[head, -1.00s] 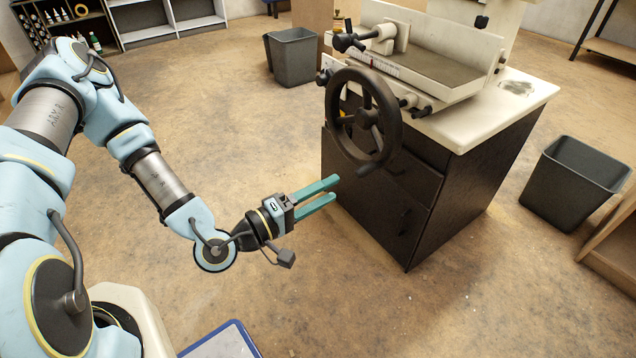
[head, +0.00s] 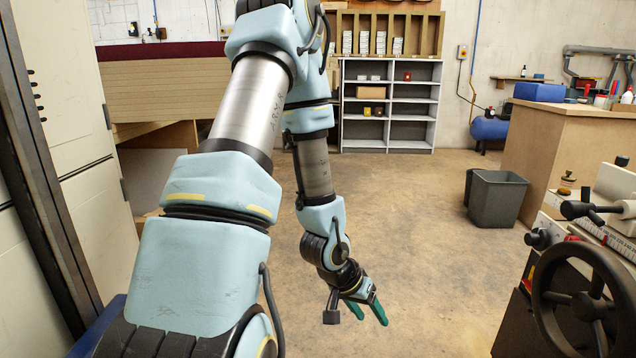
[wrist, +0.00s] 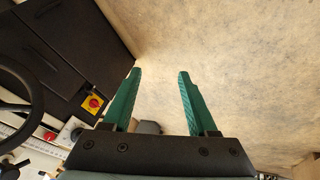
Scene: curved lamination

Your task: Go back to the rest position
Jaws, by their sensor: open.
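My gripper (head: 369,312) hangs at the end of my arm, low over the bare floor near the middle of the head view. Its two green fingers are apart with nothing between them. In the wrist view the open fingers (wrist: 158,82) show against the tan floor. The machine with the black handwheel (head: 588,305) stands to the right of my gripper, clear of it. The handwheel also shows at the left edge of the wrist view (wrist: 30,95).
A grey bin (head: 494,198) stands on the floor at the right, before a wooden workbench (head: 555,150). Grey shelves (head: 390,135) line the back wall. A tall pale cabinet (head: 75,130) stands close at the left. The floor (head: 430,220) in the middle is clear.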

